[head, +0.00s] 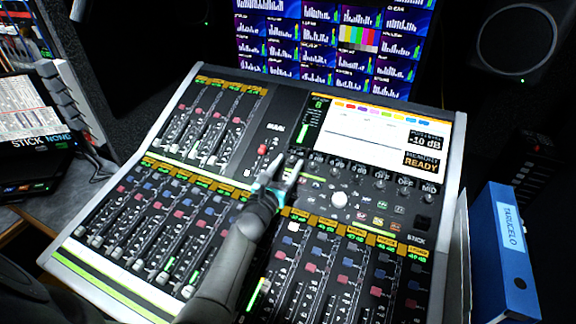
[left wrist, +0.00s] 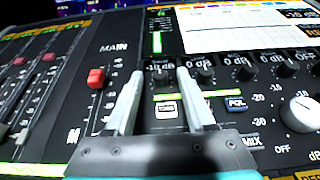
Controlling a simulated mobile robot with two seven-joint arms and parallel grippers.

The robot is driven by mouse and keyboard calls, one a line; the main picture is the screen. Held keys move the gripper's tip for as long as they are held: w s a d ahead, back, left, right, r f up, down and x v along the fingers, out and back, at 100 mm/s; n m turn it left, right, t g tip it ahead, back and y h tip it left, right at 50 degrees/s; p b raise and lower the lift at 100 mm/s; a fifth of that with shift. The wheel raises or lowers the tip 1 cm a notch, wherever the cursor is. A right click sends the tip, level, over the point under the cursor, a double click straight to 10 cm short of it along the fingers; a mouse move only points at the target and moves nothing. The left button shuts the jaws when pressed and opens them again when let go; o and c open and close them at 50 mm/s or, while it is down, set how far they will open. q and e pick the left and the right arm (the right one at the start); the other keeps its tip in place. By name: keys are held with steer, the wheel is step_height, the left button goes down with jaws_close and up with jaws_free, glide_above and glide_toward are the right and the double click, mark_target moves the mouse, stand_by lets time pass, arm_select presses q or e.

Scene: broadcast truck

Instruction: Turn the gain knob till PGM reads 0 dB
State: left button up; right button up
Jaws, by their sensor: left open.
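The mixing console fills the middle of the head view. Its screen has a level readout (head: 423,141) showing -10 dB in the upper right. My left gripper (head: 287,162) is open over the knob row, pointing away from me. In the left wrist view, its fingers (left wrist: 160,75) stand on either side of a small black knob (left wrist: 163,80) under a -10 dB label. I cannot tell whether they touch it. A big white knob (head: 340,199) with a dB scale lies right of the gripper; it also shows in the left wrist view (left wrist: 300,113). My right gripper is not in view.
Similar small knobs labelled 0 dB (left wrist: 205,75) sit close to the right finger. A red MAIN fader (left wrist: 96,78) stands to the left. Fader banks surround my arm. A blue binder (head: 503,250) stands right of the console, and a monitor wall (head: 320,45) is behind.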

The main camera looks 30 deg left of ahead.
arm_select(q)
steer(key=shift+w, duration=0.2)
jaws_close()
stand_by(0.4)
